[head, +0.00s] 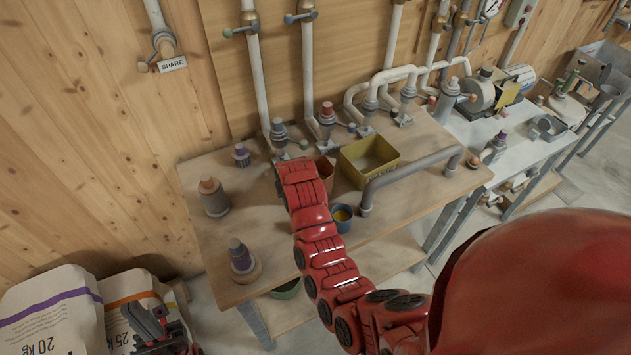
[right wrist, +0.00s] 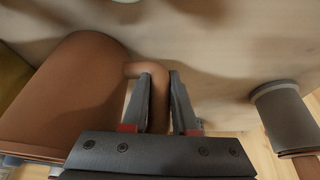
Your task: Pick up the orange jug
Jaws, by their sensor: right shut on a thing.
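The orange jug (head: 325,172) stands on the wooden workbench, partly hidden behind my right arm in the head view. In the right wrist view the jug (right wrist: 68,95) fills the left side, and its curved handle (right wrist: 158,95) lies between the fingers of my right gripper (right wrist: 160,90). That gripper is shut on the handle, and the jug looks close to the bench surface. In the head view my right gripper is hidden by its own arm. My left gripper (head: 143,312) is at the lower left, in front of the sacks, with its fingers apart and empty.
A yellow-green box (head: 368,160) and a blue cup (head: 342,218) stand beside the jug. A grey pipe handle (head: 410,170) arches to their right. Grey pots (head: 213,198) with coloured caps stand on the left of the workbench (head: 290,245). Pipes and valves line the wall.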

